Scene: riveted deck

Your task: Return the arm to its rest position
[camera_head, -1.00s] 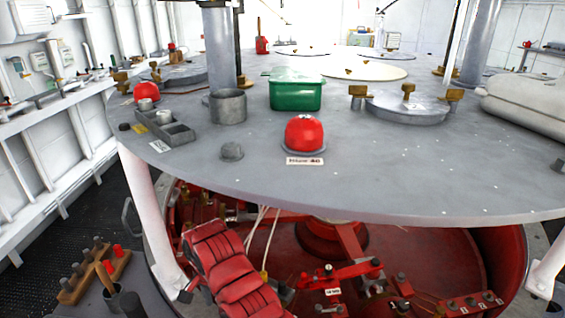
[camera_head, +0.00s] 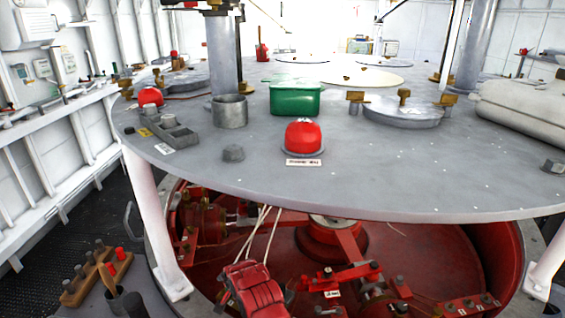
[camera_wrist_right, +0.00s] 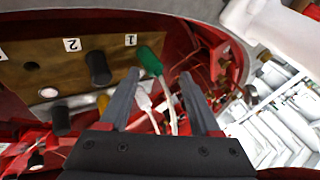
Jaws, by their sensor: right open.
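My right gripper (camera_wrist_right: 160,74) shows in the right wrist view with its two dark fingers apart and no object clamped between them. Just beyond the tips is a green plug (camera_wrist_right: 150,61) beside the label 1 on a brown panel (camera_wrist_right: 30,80). White cables (camera_wrist_right: 165,100) show between the fingers; whether they touch is unclear. My red segmented arm part (camera_head: 255,292) is at the bottom centre of the head view, in front of the red well. No gripper can be made out in the head view, and my left gripper is not in view.
The round grey deck (camera_head: 400,180) spans the head view above the red well (camera_head: 430,260). It carries a green box (camera_head: 295,100), a red dome (camera_head: 303,137) and a grey cup (camera_head: 229,112). Black plugs (camera_wrist_right: 97,68) stand on the panel.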

